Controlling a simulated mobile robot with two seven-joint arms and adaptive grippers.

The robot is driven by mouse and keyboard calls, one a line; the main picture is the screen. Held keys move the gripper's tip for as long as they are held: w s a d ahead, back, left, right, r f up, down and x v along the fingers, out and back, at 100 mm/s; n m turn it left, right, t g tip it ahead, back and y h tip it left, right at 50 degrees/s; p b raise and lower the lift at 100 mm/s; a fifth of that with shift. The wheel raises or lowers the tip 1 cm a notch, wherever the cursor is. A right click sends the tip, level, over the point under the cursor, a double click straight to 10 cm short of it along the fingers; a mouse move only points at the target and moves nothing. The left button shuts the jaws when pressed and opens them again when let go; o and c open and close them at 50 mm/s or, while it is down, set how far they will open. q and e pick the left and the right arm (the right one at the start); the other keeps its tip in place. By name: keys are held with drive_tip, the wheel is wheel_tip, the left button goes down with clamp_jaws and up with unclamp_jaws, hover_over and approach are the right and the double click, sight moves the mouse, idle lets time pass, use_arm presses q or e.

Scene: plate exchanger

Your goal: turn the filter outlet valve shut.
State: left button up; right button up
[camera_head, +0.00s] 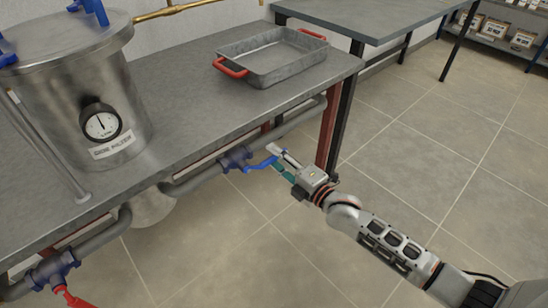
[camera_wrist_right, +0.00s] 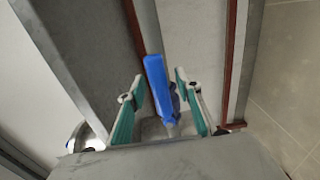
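A valve with a blue lever handle (camera_head: 260,164) and a dark blue body (camera_head: 235,157) sits on the grey pipe under the workbench's front edge. The lever lies roughly along the pipe. My right gripper (camera_head: 281,162) is at the lever's free end. In the right wrist view, the blue lever (camera_wrist_right: 157,80) stands between the two teal-padded fingers of the gripper (camera_wrist_right: 160,90). Gaps show on both sides, so the fingers are open around it. The steel filter vessel (camera_head: 65,95) with a dial gauge (camera_head: 101,123) stands on the bench. My left gripper is out of view.
A red-handled valve (camera_head: 72,298) is on the same pipe at the lower left. A grey tray with red handles (camera_head: 270,58) lies on the workbench (camera_head: 195,85). A dark red bench leg (camera_head: 327,135) stands just right of the gripper. The tiled floor (camera_head: 440,130) at right is clear.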

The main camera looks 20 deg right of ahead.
drive_tip(key=shift+w, duration=0.1)
clamp_jaws()
drive_tip(key=s+a+f+m, duration=0.1)
drive_tip(key=a+f+m, duration=0.3)
drive_tip(key=m, duration=0.5)
drive_tip(key=s+a+f+m+p, duration=0.1)
drive_tip(key=a+f+m, duration=0.3)
drive_tip(key=m, duration=0.5)
drive_tip(key=shift+s+a+f, duration=0.35)
drive_tip(key=shift+s+f, duration=0.2)
drive_tip(key=shift+s, duration=0.05)
idle(0.4)
unclamp_jaws()
